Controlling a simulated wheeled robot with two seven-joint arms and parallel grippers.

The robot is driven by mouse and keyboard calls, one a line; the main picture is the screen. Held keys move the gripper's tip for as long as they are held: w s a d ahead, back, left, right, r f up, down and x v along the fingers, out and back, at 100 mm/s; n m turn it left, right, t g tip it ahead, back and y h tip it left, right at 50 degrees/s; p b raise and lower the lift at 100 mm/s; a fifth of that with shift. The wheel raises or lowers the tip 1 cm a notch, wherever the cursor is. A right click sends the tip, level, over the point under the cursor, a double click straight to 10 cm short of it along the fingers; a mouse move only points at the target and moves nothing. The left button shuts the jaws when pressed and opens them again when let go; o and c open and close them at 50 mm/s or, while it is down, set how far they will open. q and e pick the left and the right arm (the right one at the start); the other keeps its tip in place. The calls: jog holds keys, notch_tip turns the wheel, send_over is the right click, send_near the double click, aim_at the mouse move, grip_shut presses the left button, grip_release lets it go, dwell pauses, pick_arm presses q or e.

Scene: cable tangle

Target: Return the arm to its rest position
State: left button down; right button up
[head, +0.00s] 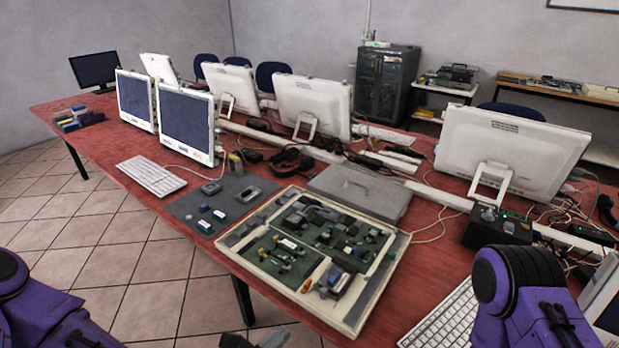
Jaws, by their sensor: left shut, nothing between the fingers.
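My left gripper (256,339) shows only in part at the bottom edge of the head view, low in front of the red table (130,190). It is shut and holds nothing. It is apart from the tabletop things. My purple left arm (35,310) comes in at the lower left corner. My purple right arm (530,295) shows at the lower right, over the near part of the table; its gripper is out of the frame.
An open case of parts (375,290) lies near the table's front edge, beside a grey mat (180,208). White monitors (510,160), keyboards (150,175), a black box (497,226) and tangled cables crowd the table. The tiled floor (90,235) at left is clear.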

pick_arm(q)
jog(key=s+a+f+m+g+y, duration=0.3)
jog(key=s+a+f+m, duration=0.15)
jog(key=f+m, duration=0.35)
jog(key=s+a+f+m+g+y, duration=0.3)
jog(key=s+a+f+m, duration=0.15)
jog(key=f+m, duration=0.25)
jog(key=s+a+f+m+g+y, duration=0.1)
jog(key=s+a+f+m+y, duration=0.1)
jog(key=a, duration=0.4)
jog(key=s+a+f+m+g+y, duration=0.2)
jog(key=s+a+f+m+y, duration=0.1)
jog(key=s+a+m, duration=0.2)
jog(key=shift+s+a, duration=0.95)
jog(key=shift+a, duration=0.25)
